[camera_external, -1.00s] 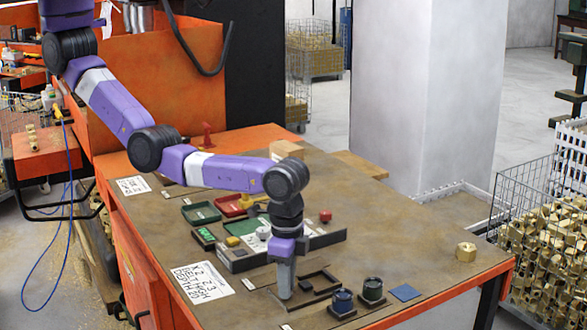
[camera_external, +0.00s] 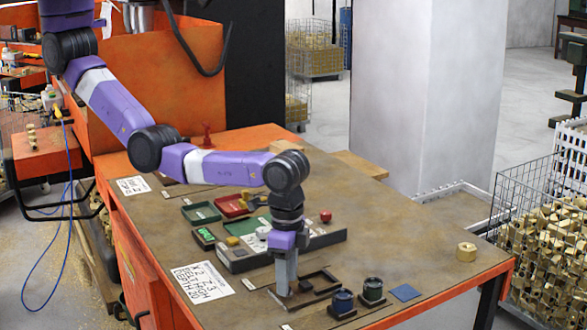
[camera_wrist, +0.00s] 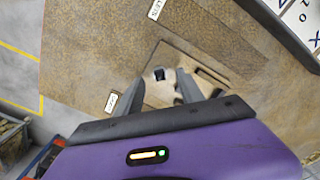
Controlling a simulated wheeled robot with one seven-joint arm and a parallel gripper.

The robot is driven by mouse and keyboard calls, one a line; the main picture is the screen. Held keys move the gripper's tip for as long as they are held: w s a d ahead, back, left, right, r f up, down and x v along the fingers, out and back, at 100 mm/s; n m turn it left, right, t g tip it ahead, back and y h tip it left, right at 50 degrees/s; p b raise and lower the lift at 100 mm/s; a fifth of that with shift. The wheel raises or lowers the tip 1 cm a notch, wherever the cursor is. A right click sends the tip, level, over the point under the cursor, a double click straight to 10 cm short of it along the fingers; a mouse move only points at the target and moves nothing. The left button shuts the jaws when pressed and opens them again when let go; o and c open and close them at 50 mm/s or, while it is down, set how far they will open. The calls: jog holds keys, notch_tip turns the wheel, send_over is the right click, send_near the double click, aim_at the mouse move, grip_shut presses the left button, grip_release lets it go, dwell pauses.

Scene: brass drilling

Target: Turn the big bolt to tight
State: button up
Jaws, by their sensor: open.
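My gripper (camera_external: 284,294) points down at the front part of the bench, with its fingertips low over a flat tan plate with a dark frame. The wrist view shows its two fingers (camera_wrist: 162,88) apart. A small dark piece (camera_wrist: 159,74), which may be the big bolt, shows between and just beyond the fingertips, on the pale plate (camera_wrist: 168,53). I cannot tell whether the fingers touch it. In the external view the gripper hides this spot. The dark rectangular frame (camera_external: 325,278) lies just right of the fingers.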

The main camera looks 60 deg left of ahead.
jog(key=shift+r+b, duration=0.3)
jog(key=shift+r, duration=2.8)
jog(key=shift+w+b, duration=0.15)
jog(key=shift+b, duration=0.3)
jog(key=shift+s+f, duration=0.2)
jog(key=shift+f, duration=0.05)
notch_tip(320, 180, down, 7)
jog(key=shift+f+p, duration=0.2)
jog(key=shift+p, duration=0.2)
